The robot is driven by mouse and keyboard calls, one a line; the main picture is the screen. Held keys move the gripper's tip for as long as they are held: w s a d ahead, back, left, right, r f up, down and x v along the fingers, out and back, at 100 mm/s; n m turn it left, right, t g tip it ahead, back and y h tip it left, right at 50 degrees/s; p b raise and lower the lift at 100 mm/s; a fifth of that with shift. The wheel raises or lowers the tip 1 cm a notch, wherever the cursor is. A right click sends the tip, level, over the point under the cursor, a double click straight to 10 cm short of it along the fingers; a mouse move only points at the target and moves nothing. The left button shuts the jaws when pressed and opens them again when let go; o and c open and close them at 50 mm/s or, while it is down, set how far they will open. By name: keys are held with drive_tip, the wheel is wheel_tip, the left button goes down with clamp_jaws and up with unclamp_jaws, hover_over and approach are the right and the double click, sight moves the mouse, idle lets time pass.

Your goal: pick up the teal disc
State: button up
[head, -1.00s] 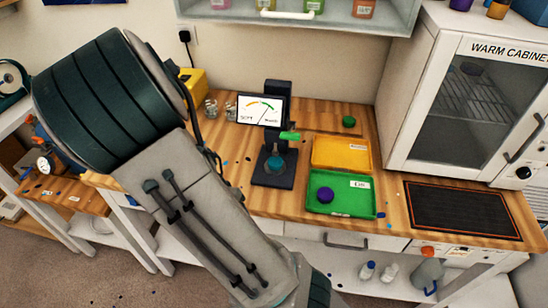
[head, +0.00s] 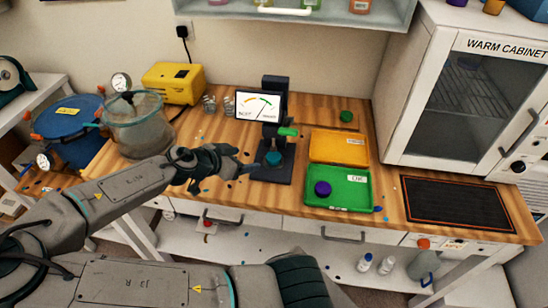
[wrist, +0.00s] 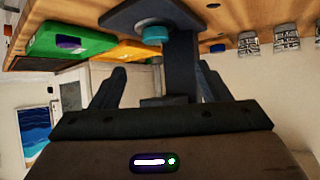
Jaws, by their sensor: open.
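The teal disc (head: 273,158) sits on the base of the dark hardness-tester stand (head: 284,180), under its head. In the wrist view the disc (wrist: 155,34) appears upside down near the top, with the stand's column (wrist: 181,70) beyond it. My gripper (head: 246,163) is just left of the stand in the head view. Its two dark fingers (wrist: 160,80) are apart, with nothing between them. The disc lies ahead of the fingertips, apart from them.
A green tray (head: 338,203) with a purple disc (head: 322,188) and an orange tray (head: 338,147) stand right of the tester. A green disc (head: 346,116) lies behind. Cups (head: 209,103) and a clear pot (head: 140,135) stand left. A dark mat (head: 456,203) lies at right.

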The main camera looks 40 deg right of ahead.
approach(273, 156)
drive_tip(key=x, duration=0.3)
drive_tip(key=shift+w+d+f, duration=0.1)
drive_tip(key=shift+w+f, duration=0.2)
drive_tip(key=shift+f, duration=0.05)
drive_tip(key=shift+s+d+r+p+x, duration=0.1)
drive_tip(key=shift+p+x, duration=0.2)
drive_tip(key=shift+x, duration=0.3)
drive_tip(key=shift+s+d+r+p+x, duration=0.1)
drive_tip(key=shift+p+x, duration=0.25)
drive_tip(key=shift+x, duration=0.3)
drive_tip(key=shift+s+r+p+x, duration=0.15)
drive_tip(key=shift+p+x, duration=0.15)
drive_tip(key=shift+x, duration=0.3)
drive_tip(key=shift+w+d+f, duration=0.15)
drive_tip(key=shift+d+f, duration=0.4)
drive_tip(key=shift+f, duration=0.05)
drive_tip(key=c, duration=1.1)
drive_tip(key=shift+r, duration=0.1)
